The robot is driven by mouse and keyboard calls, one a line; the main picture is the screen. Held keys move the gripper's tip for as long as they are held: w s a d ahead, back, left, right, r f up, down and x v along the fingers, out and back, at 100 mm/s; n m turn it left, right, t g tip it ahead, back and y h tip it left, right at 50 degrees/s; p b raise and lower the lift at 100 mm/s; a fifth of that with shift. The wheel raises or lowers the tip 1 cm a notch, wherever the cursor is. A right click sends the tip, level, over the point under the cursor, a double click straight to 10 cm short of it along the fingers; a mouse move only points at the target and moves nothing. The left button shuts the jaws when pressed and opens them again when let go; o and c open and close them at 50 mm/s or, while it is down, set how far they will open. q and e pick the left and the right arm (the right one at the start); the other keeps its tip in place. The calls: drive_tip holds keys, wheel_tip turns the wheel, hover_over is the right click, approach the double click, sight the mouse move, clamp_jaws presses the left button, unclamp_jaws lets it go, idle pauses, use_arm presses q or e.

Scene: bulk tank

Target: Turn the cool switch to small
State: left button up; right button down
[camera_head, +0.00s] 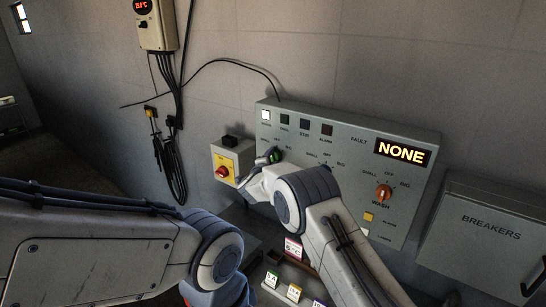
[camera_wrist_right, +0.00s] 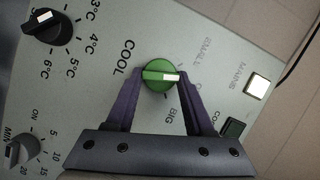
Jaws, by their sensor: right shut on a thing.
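The cool switch is a green round knob (camera_wrist_right: 153,66) with a white pointer, on the grey control panel (camera_head: 350,150). In the right wrist view its pointer aims right in the picture, between the SMALL and BIG labels. My right gripper (camera_wrist_right: 158,80) is shut on the knob, with one dark finger on each side. In the head view the knob (camera_head: 276,156) shows at the panel's left, partly hidden by my right wrist. My left arm reaches in from the left; its gripper is out of the frame.
An orange wash knob (camera_head: 383,192) and a lit NONE display (camera_head: 402,151) are at the panel's right. A red stop button (camera_head: 222,172) sits on a box at left. A breakers box (camera_head: 490,235) stands at right. A black temperature knob (camera_wrist_right: 47,27) is near the cool switch.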

drive_tip(key=n+p, duration=0.1)
drive_tip(key=p, duration=0.1)
drive_tip(key=n+g+p, duration=0.1)
drive_tip(key=shift+r+n+p, duration=0.3)
drive_tip(key=shift+r+p, duration=0.1)
drive_tip(key=shift+w+a+f+n+g+h+p, duration=0.1)
drive_tip(key=shift+n+g+h+p, duration=0.2)
drive_tip(key=shift+n+p, duration=0.3)
drive_tip(key=shift+w+n+g+h+p, duration=0.1)
drive_tip(key=shift+n+g+h+p, duration=0.1)
drive_tip(key=shift+n+g+p, duration=0.35)
drive_tip(key=shift+c, duration=1.4)
unclamp_jaws()
drive_tip(key=shift+s+f, duration=0.1)
drive_tip(key=shift+s, duration=0.05)
drive_tip(key=b+v, duration=0.4)
drive_tip(key=v, duration=0.6)
drive_tip(key=shift+s, duration=0.15)
